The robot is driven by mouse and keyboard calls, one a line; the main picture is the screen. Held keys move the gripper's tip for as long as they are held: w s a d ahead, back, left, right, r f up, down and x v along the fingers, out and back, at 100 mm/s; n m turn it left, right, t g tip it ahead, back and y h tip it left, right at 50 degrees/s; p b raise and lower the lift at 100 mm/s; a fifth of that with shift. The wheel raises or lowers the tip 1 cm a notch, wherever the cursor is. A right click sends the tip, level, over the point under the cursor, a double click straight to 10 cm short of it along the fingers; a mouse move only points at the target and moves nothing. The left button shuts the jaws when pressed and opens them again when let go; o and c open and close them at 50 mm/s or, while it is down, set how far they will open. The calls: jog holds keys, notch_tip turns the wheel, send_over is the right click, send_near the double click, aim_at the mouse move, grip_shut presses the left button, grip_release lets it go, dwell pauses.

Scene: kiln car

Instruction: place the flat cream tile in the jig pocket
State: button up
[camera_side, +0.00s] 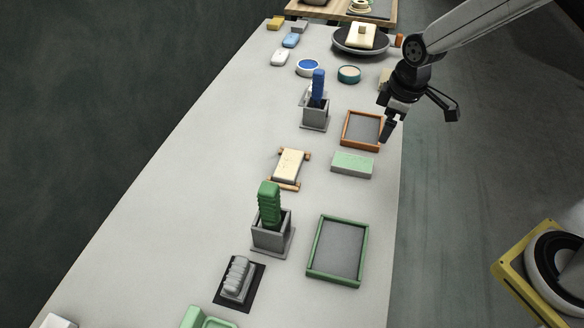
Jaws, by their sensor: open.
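A flat cream tile (290,164) with small specks lies between two light wooden end bars (284,185) near the middle of the table. I cannot tell whether those bars form the jig pocket. A thicker cream block (361,35) sits on a dark round dish at the back, and another pale cream piece (384,77) is partly hidden behind my arm. My gripper (387,130) is open with nothing visible between its fingers. It hangs at the table's right edge, beside the orange-framed tray (347,131), right of and apart from the flat cream tile.
A light green block (352,165) lies below the orange tray. A green-framed tray (312,256) is nearer. Grey holders stand upright with a green piece (269,205) and a blue piece (318,88). The table's (170,220) left side is clear.

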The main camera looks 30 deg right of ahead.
jog(key=s+d+m, duration=0.3)
jog(key=s+m, duration=0.4)
jog(key=s, duration=0.4)
jog(key=shift+s+f+m+t, duration=0.2)
jog(key=shift+m+t, duration=0.1)
jog(key=shift+t, duration=0.1)
